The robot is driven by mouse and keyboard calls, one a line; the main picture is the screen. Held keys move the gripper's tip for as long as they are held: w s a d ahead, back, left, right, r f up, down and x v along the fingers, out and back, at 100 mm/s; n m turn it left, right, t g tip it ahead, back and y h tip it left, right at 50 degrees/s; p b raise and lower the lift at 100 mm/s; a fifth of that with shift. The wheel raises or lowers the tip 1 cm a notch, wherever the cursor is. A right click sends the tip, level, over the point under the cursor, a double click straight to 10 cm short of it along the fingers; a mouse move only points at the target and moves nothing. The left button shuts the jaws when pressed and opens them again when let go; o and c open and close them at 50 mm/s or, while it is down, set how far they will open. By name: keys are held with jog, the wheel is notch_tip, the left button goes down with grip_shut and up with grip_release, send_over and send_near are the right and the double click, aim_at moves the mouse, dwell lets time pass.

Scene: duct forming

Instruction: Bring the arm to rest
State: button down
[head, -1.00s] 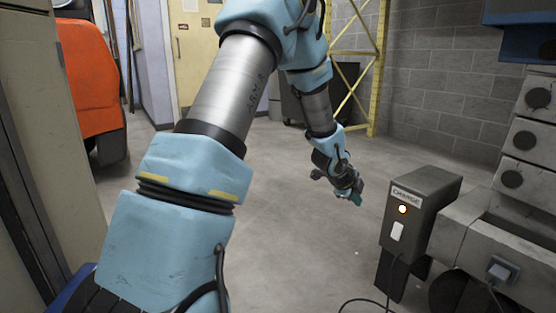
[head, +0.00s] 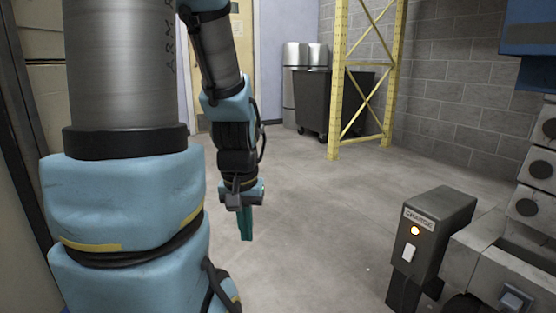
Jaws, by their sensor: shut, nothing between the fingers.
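My arm, blue and silver, fills the left of the head view, with its forearm hanging down over the floor. My gripper (head: 245,226) is at its lower end, with teal fingers pointing down. The fingers are shut together with nothing between them. The gripper hangs in the air and touches nothing that I can see.
A grey charge box (head: 435,232) with a lit lamp and a white switch stands at the lower right, beside grey machinery (head: 500,262). A yellow rack frame (head: 338,90) and a dark wheeled bin (head: 312,100) stand at the back. The floor (head: 320,215) between is clear.

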notch_tip(320, 180, up, 33)
jog(key=p, duration=3.1)
jog(key=shift+r+p, duration=0.15)
jog(key=shift+p, duration=0.15)
